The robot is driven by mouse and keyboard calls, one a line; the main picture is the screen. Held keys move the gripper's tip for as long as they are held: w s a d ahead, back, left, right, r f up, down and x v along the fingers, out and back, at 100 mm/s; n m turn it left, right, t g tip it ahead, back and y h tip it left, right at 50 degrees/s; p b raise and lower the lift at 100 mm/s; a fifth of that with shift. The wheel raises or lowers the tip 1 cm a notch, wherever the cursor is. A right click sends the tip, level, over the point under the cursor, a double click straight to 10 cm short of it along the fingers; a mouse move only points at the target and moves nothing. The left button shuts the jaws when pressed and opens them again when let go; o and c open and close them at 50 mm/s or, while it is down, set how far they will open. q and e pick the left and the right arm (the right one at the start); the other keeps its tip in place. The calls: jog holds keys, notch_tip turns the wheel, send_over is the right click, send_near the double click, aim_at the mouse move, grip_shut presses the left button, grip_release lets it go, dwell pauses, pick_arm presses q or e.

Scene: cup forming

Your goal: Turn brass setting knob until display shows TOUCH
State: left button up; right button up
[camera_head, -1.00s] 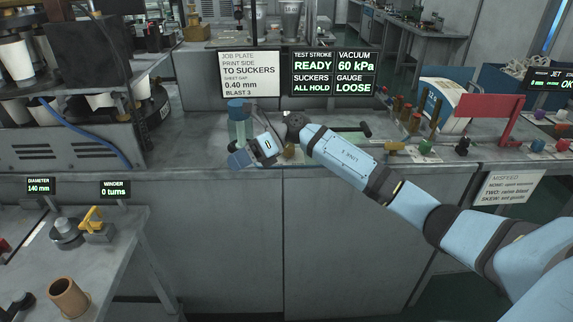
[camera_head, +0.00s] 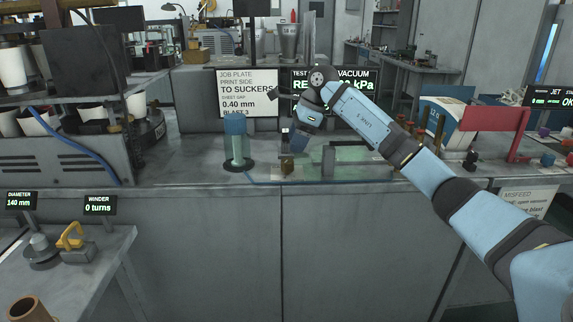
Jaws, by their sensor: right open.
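The brass knob (camera_head: 287,166) is small and sits on the bench near its front edge, partly hard to make out. My right gripper (camera_head: 292,146) is open and points down just above and behind the knob in the picture; I cannot tell whether it touches. The dark display (camera_head: 285,79) stands behind the bench. The gauge reading is hidden. My left gripper is not in view.
A blue-topped clear cylinder (camera_head: 236,140) stands left of the knob. A job plate sign (camera_head: 246,93) is behind it. A glassy green plate (camera_head: 355,157) lies to the right. A red stand (camera_head: 497,119) is farther right. Bare bench lies left of the cylinder.

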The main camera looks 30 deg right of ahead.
aim_at(287, 160)
jog(key=x, duration=0.7)
jog(key=shift+b, duration=0.35)
jog(key=c, duration=0.9)
